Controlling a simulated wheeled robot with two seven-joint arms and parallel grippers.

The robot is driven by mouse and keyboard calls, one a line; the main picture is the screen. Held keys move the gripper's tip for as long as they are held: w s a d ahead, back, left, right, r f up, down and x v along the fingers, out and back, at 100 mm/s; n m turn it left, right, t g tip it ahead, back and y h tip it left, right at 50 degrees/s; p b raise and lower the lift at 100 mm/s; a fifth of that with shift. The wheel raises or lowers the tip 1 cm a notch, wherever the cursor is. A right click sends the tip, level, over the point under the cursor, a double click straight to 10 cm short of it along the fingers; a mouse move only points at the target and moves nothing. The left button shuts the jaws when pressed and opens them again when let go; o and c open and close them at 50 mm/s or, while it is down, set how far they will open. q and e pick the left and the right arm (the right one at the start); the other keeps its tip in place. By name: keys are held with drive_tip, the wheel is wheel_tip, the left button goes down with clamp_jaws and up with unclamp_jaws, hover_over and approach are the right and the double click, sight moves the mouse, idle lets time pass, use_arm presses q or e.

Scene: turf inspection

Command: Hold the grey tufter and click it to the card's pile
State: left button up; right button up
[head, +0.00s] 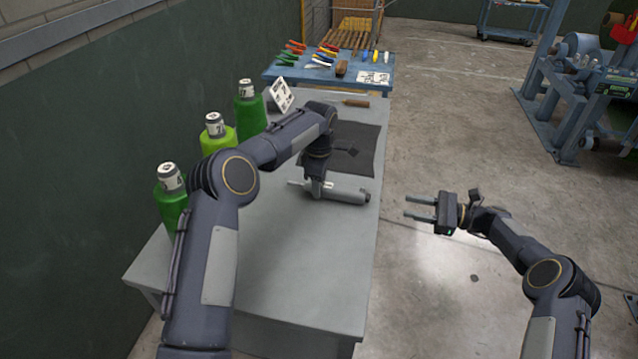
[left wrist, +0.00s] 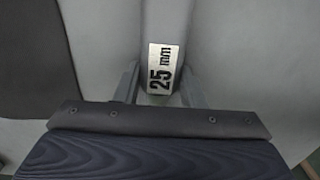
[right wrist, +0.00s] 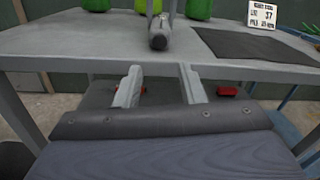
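The grey tufter (head: 349,194) lies on the grey table, its long body pointing left to right in the head view. In the left wrist view its body (left wrist: 165,25) runs between my fingers, with a "25 mm" label (left wrist: 162,69). My left gripper (left wrist: 160,85) straddles the tufter; its fingers look wide apart, one on each side. My right gripper (head: 418,209) is open and empty, off the table's right side. The right wrist view shows the tufter's rounded end (right wrist: 158,40). The white card (head: 281,95) stands at the table's far left; its small print is hard to read.
Three green bottles (head: 249,108) stand along the table's left side. A dark mat (head: 362,142) lies beyond the tufter, with a wooden-handled tool (head: 354,103) behind it. A blue bench (head: 270,72) with several hand tools stands further back.

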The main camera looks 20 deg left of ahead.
use_arm(q)
drive_tip(key=c, duration=0.5)
use_arm(e)
drive_tip(key=shift+c, duration=1)
drive_tip(key=shift+f, duration=0.45)
drive_tip(key=shift+c, duration=1.1)
drive_tip(key=f+h, duration=0.1)
drive_tip(key=f+m+h, duration=0.1)
drive_tip(key=f, duration=0.1)
drive_tip(key=f+t+h, duration=0.1)
drive_tip(key=f, duration=0.1)
drive_tip(key=shift+s+d+f+m, duration=0.1)
drive_tip(key=shift+d+m, duration=0.2)
drive_tip(key=shift+d, duration=0.1)
clamp_jaws()
drive_tip(key=s+d+f+n+t+h, duration=0.1)
drive_tip(key=d+f+t+h, duration=0.4)
drive_tip(key=d+f+h, duration=0.6)
drive_tip(key=s+a+r+n+t+y, duration=0.3)
drive_tip(key=s+a+r+y, duration=0.1)
drive_tip(key=r, duration=0.4)
drive_tip(key=s+a+r+n+t+y, duration=0.3)
drive_tip(key=a+r+n+y, duration=0.1)
drive_tip(key=r, duration=0.5)
drive_tip(key=shift+s+a+n+t+y, duration=0.3)
drive_tip(key=shift+s+a+t+y, duration=0.1)
drive_tip(key=shift+a, duration=0.45)
